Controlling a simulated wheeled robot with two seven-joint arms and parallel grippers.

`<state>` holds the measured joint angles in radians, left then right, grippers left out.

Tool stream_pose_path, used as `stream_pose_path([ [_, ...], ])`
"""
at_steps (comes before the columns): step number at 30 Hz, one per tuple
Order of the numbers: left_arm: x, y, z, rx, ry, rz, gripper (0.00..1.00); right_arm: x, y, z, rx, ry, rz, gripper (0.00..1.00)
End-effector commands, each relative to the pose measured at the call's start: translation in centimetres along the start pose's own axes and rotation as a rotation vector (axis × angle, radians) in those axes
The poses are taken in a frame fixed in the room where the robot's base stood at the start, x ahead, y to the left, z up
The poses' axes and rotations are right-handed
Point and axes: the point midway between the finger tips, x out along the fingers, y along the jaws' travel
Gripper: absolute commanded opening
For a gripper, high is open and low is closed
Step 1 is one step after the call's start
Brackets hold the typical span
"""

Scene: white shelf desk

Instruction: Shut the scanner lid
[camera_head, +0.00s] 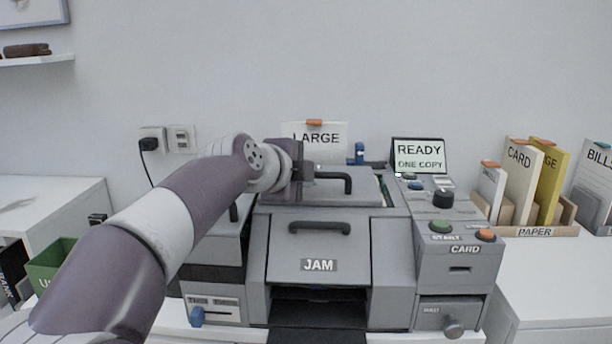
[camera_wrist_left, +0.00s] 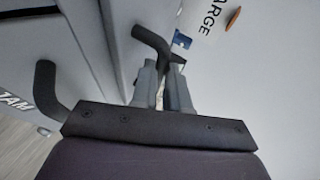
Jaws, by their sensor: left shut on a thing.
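The scanner lid (camera_head: 335,196) is a grey panel on top of the grey copier (camera_head: 280,262). It looks low and close to flat in the head view; I cannot tell whether a gap remains under it. Its black bar handle (camera_head: 347,183) rises from the lid, and it also shows in the wrist view (camera_wrist_left: 150,38). My left gripper (camera_head: 312,174) is at the left part of this handle. In the wrist view its grey fingers (camera_wrist_left: 162,80) are closed around the handle's end, partly hiding it. My right gripper is not in view.
A JAM door (camera_head: 319,265) with its own black handle (camera_head: 319,228) is on the copier's front. A control panel (camera_head: 445,208) with buttons and a READY screen (camera_head: 419,155) stands right. A LARGE sign (camera_head: 316,137) is behind. Paper folders (camera_head: 522,180) stand far right.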

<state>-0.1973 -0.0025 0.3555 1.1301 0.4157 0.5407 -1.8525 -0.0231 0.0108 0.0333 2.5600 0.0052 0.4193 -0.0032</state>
Motion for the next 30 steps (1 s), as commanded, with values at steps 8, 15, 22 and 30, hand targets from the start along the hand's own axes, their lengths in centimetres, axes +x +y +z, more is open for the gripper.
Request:
stream_pose_path([
  [8, 0.8, 1.7, 0.2, -0.004, 0.001, 0.044, 0.4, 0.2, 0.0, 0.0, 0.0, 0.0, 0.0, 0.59],
  [15, -0.2, 1.5, 0.2, -0.004, 0.001, 0.041, 0.4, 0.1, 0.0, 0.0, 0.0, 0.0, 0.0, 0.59],
  [22, -5.8, 0.9, 0.1, -0.003, 0.0, 0.03, 0.4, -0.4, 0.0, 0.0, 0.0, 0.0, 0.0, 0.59],
  [30, -11.4, 0.8, 0.1, -0.002, 0.0, 0.025, 0.4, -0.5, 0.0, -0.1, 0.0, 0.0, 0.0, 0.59],
])
